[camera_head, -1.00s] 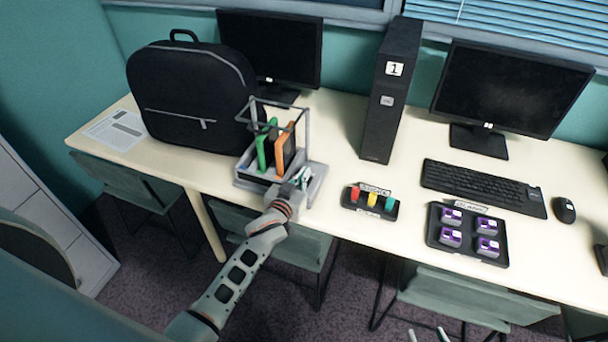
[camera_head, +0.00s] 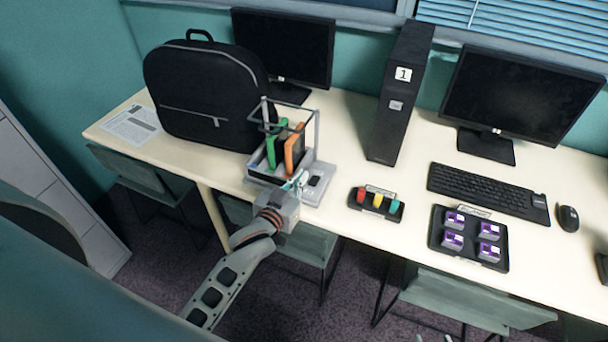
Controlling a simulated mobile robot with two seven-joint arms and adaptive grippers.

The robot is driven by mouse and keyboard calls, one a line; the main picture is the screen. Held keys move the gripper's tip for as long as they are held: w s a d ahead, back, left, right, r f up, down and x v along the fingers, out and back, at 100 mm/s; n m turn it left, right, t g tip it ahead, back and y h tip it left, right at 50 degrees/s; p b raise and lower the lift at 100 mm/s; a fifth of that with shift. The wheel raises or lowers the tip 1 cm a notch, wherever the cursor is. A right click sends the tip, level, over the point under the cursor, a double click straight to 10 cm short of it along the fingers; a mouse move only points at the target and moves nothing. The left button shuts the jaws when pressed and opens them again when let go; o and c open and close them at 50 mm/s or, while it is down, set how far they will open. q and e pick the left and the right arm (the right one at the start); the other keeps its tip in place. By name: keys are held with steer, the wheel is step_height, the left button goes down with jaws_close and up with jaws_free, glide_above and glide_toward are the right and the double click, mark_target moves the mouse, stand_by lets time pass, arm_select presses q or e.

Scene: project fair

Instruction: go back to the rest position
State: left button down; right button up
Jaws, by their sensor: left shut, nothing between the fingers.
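My left gripper (camera_head: 298,182) is shut and empty at the front edge of the table, just in front of the grey rack (camera_head: 318,178). Its arm comes up from the lower left. The rack holds a green slab (camera_head: 271,153) and an orange slab (camera_head: 295,149) standing upright. The fingertips are small in the view, and I cannot tell whether they touch the rack. My right gripper is not clearly in view.
On the table (camera_head: 345,140) are a black backpack (camera_head: 205,100), a paper sheet (camera_head: 130,124), a black tower (camera_head: 398,95), two monitors, a keyboard (camera_head: 488,192), a mouse (camera_head: 568,218), a tray of colored pieces (camera_head: 376,203) and a tray of purple blocks (camera_head: 470,238). Chairs stand below.

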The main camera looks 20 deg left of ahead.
steer(key=shift+d, duration=0.4)
arm_select(q)
steer(key=s+f+m+g, duration=0.1)
steer(key=s+f+g, duration=0.1)
steer(key=s+f, duration=0.7)
steer(key=s+f+m+g+h, duration=0.1)
steer(key=s+f+m+g, duration=0.1)
steer(key=s+f, duration=0.7)
steer(key=s+g, duration=0.1)
steer(key=s, duration=0.5)
steer(key=shift+d+m, duration=0.15)
steer(key=shift+m, duration=0.15)
arm_select(e)
steer(key=shift+a, duration=0.25)
arm_select(q)
steer(key=shift+r, duration=0.1)
arm_select(e)
steer(key=shift+d, duration=0.15)
